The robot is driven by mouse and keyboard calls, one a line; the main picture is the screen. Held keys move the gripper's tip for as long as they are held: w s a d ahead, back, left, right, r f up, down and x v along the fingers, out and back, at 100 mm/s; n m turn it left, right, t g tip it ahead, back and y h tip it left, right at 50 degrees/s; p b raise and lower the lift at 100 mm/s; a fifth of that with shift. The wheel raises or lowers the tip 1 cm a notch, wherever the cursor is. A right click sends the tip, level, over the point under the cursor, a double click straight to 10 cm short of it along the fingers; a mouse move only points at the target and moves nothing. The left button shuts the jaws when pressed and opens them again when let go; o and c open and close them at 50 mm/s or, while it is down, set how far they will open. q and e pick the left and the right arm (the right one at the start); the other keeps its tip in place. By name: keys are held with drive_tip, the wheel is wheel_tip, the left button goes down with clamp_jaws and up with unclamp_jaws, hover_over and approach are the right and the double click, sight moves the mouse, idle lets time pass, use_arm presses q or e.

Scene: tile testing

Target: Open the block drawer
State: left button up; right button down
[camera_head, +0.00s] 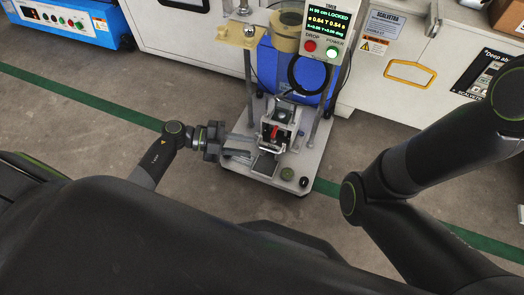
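A testing machine stands on a light grey base plate (232,164) in the middle of the view. At its centre is a small metal block unit (281,127) with a red part on its front. A flat grey piece (264,165) sticks out low at the front of this unit; I cannot tell whether it is the block drawer. My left gripper (246,146) reaches in from the left, its fingers pointing at the front of the unit. Whether the fingers touch anything is too small to see. My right arm crosses the right side, and its gripper is out of view.
A display box (305,28) with red and green buttons tops the machine. White cabinets (395,75) line the back. A blue device (70,22) stands at upper left. The floor at left is clear.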

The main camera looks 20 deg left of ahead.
use_arm(q)
drive_tip(key=b+x, duration=0.1)
drive_tip(key=x, duration=0.3)
drive_tip(key=shift+w+d+f+b, duration=0.1)
drive_tip(key=shift+d+f+b, duration=0.05)
drive_tip(key=shift+d+b, duration=0.2)
drive_tip(key=shift+w+d, duration=0.2)
drive_tip(key=shift+d, duration=0.35)
drive_tip(key=shift+c, duration=0.4)
clamp_jaws()
